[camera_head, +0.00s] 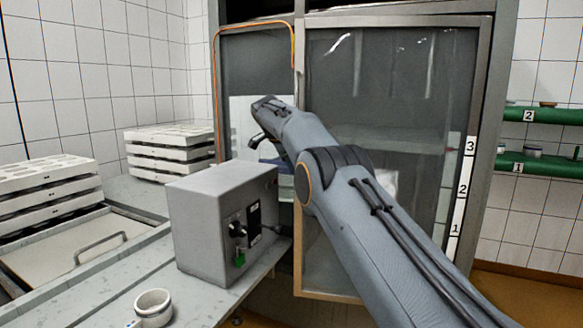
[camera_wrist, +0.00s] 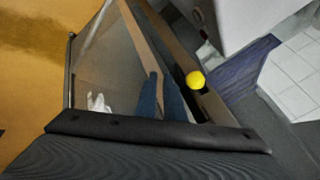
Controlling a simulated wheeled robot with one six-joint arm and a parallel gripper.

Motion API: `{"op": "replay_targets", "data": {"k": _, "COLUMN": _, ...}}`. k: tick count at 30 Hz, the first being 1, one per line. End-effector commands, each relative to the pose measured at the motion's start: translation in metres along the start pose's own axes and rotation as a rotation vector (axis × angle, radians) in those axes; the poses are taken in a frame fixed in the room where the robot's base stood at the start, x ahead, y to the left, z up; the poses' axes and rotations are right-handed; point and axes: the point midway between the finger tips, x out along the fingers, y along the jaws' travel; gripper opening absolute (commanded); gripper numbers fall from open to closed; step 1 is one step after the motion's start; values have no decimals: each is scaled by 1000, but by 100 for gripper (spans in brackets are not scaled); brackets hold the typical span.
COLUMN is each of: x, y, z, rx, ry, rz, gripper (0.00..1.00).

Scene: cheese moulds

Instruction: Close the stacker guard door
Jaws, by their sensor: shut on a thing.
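The stacker guard door (camera_head: 400,90) is a tall, see-through panel in a light frame, at the middle right of the head view. Its left edge runs down behind my arm. In the wrist view the clear panel (camera_wrist: 105,60) and its tan frame strip show close up. My gripper (camera_wrist: 160,97) is shut on the door at this strip; the exact hold is partly hidden. In the head view my wrist covers the contact. Left of the door is a tall section with an orange-edged frame (camera_head: 215,85). How far the door stands open is hard to tell.
White mould stacks (camera_head: 170,150) and a small white cup (camera_head: 153,307) are on the bench. Green shelves (camera_head: 540,167) hang at the right. A yellow knob (camera_wrist: 195,79) shows beside the strip.

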Motion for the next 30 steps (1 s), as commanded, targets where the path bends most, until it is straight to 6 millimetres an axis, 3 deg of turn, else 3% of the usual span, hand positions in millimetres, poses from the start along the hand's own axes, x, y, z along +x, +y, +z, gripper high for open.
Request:
{"op": "replay_targets", "data": {"k": 1, "x": 0, "y": 2, "z": -8, "rx": 4, "ry": 12, "rz": 7, "gripper": 0}}
{"op": "replay_targets", "data": {"k": 16, "x": -8, "y": 0, "z": 11, "rx": -10, "ry": 1, "rz": -4, "gripper": 0}}
{"op": "replay_targets", "data": {"k": 30, "x": -25, "y": 20, "z": 17, "rx": -6, "ry": 5, "rz": -3, "gripper": 0}}
